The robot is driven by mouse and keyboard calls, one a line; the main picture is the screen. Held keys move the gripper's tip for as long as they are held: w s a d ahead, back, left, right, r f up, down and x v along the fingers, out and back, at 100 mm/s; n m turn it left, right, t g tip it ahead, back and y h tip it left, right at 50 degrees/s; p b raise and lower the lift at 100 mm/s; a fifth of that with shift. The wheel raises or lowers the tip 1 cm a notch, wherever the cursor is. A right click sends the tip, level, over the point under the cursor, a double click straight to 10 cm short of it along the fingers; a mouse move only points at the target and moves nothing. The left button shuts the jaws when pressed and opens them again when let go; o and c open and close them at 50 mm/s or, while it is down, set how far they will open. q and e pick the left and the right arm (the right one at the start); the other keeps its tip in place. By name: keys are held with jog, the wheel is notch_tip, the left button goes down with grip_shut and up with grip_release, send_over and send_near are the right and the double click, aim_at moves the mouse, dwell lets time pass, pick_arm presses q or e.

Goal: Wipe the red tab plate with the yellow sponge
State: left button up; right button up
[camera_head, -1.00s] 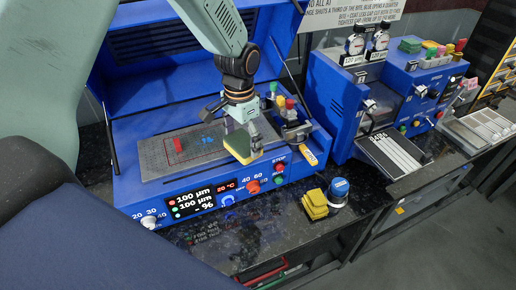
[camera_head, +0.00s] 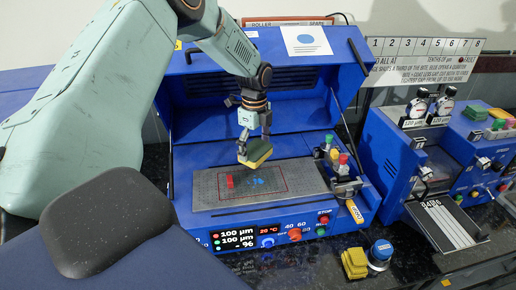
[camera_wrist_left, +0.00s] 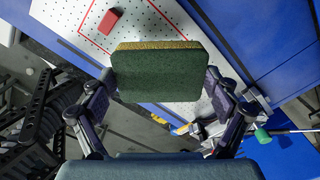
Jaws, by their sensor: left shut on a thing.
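My left gripper (camera_head: 255,147) is shut on a yellow sponge (camera_head: 258,154) with a dark green face. It holds the sponge above the perforated grey plate (camera_head: 208,183), near its back edge in the head view, apart from the surface. A red tab (camera_head: 230,181) sits toward the plate's left end. Blue marks (camera_head: 257,181) lie inside a thin red outline right of the tab. In the left wrist view, the sponge (camera_wrist_left: 158,75) sits between the two fingers. The red tab (camera_wrist_left: 111,20) shows beyond it, and the sponge hides part of the plate. My right gripper is not in view.
The plate lies in a blue machine (camera_head: 186,150) with a raised lid behind. Coloured knobs (camera_head: 335,155) stand at the plate's right end. Yellow blocks (camera_head: 355,263) and a blue-topped container (camera_head: 381,251) are on the dark counter at the front. Another blue machine (camera_head: 395,160) stands right.

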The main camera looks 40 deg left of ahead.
aim_at(255, 176)
pick_arm(q)
jog(key=shift+s+d+f+b, duration=0.1)
jog(key=shift+f+b, duration=0.35)
jog(key=shift+b, duration=0.05)
notch_tip(255, 176, down, 4)
jog(key=b, duration=0.3)
jog(key=shift+r, duration=0.25)
jog(key=shift+f+b, duration=0.8)
jog(key=shift+b, duration=0.1)
jog(key=shift+f+b, duration=0.5)
jog(key=shift+f, duration=0.5)
